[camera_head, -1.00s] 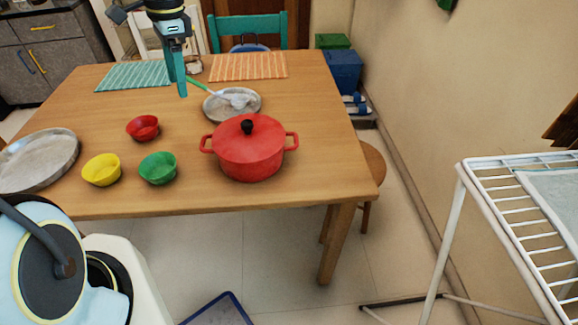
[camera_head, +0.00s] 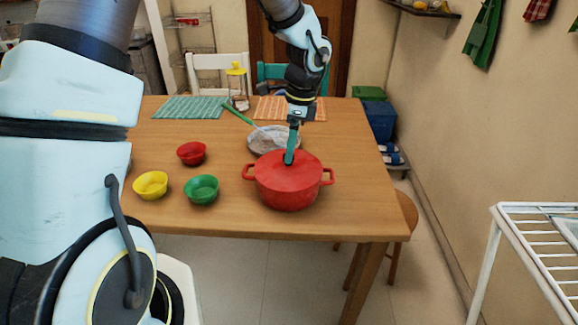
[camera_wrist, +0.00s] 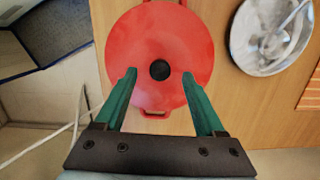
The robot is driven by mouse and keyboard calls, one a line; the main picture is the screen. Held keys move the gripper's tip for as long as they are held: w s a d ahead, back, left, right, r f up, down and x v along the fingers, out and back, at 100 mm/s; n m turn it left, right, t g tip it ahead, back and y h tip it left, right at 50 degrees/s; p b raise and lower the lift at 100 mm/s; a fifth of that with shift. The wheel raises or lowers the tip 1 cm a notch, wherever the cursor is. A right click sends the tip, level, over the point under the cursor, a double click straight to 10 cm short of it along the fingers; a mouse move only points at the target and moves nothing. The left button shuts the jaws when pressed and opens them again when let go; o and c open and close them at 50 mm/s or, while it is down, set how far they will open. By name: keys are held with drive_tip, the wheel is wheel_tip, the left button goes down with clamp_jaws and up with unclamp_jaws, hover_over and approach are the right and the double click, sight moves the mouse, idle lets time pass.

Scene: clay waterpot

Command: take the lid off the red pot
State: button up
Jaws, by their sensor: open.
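The red pot (camera_head: 288,198) stands on the wooden table with its red lid (camera_head: 302,177) on. In the wrist view the lid (camera_wrist: 128,48) fills the upper middle, with its round black knob (camera_wrist: 159,70) between and just beyond my fingertips. My gripper (camera_head: 289,160) is over the lid in the head view and hides the knob there. In the wrist view my gripper (camera_wrist: 160,75) is open, one green finger on each side of the knob, with nothing held. I cannot tell the exact height of the fingertips above the lid.
A metal plate (camera_head: 257,146) with a green-handled utensil (camera_head: 238,115) lies behind the pot. Red (camera_head: 191,153), yellow (camera_head: 150,185) and green (camera_head: 202,189) bowls stand to the left. The table (camera_head: 250,222) is bare in front of the pot and to its right.

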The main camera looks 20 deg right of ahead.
drive_tip(key=shift+w+a+f, duration=0.1)
drive_tip(key=shift+a+f, duration=0.05)
drive_tip(key=shift+f, duration=0.8)
drive_tip(key=shift+w+a+f, duration=0.1)
drive_tip(key=shift+a+f, duration=0.05)
drive_tip(key=shift+f, duration=0.75)
clamp_jaws()
